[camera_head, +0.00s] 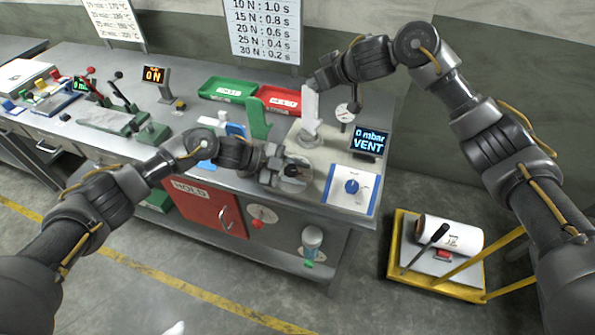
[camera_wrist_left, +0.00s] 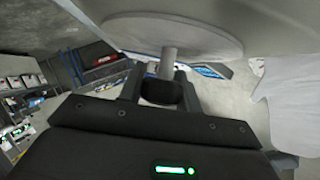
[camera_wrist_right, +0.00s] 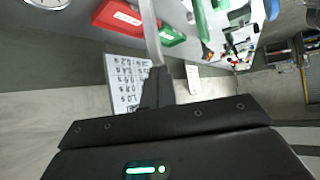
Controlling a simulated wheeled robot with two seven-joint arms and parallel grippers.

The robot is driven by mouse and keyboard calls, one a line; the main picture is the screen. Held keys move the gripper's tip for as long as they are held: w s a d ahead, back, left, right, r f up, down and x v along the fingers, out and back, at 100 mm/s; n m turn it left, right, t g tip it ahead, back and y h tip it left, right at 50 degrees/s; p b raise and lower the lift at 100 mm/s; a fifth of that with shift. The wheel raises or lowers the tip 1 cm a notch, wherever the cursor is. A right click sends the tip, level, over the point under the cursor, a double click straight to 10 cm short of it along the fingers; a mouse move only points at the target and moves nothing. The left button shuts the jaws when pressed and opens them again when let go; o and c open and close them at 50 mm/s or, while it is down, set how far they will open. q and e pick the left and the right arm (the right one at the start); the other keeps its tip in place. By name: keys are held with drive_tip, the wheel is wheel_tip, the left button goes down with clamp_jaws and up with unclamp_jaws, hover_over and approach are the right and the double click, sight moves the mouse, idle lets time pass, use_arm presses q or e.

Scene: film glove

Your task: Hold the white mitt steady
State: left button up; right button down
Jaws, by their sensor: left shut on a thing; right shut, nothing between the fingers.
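A white upright piece (camera_head: 310,106), which looks like the mitt, stands on the cream bench unit (camera_head: 322,150). My right gripper (camera_head: 318,80) is shut and empty at its upper end; I cannot tell whether they touch. In the right wrist view a pale strip (camera_wrist_right: 150,30) rises just beyond the right fingertips. My left gripper (camera_head: 280,168) is low at the unit's front. In the left wrist view it is shut on a short stem (camera_wrist_left: 168,62) under a pale round disc (camera_wrist_left: 175,33). A large white shape (camera_wrist_left: 290,100) shows at the right there; I cannot tell what it is.
A green upright form (camera_head: 256,118) and green (camera_head: 228,90) and red (camera_head: 280,100) trays stand left of the unit. A display (camera_head: 369,142) reads 0 mbar VENT beside a gauge (camera_head: 345,113). A yellow-framed cart (camera_head: 435,285) with a white roll (camera_head: 448,234) stands at right.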

use_arm(q)
drive_tip(key=shift+s+d+f, duration=0.1)
drive_tip(key=shift+s+f, duration=0.15)
drive_tip(key=shift+s, duration=0.05)
drive_tip(key=o, duration=1)
drive_tip(key=shift+c, duration=0.2)
drive_tip(key=shift+w+r, duration=0.1)
drive_tip(key=shift+r, duration=0.25)
wheel_tip(320, 180, up, 10)
drive_tip(key=shift+f, duration=0.15)
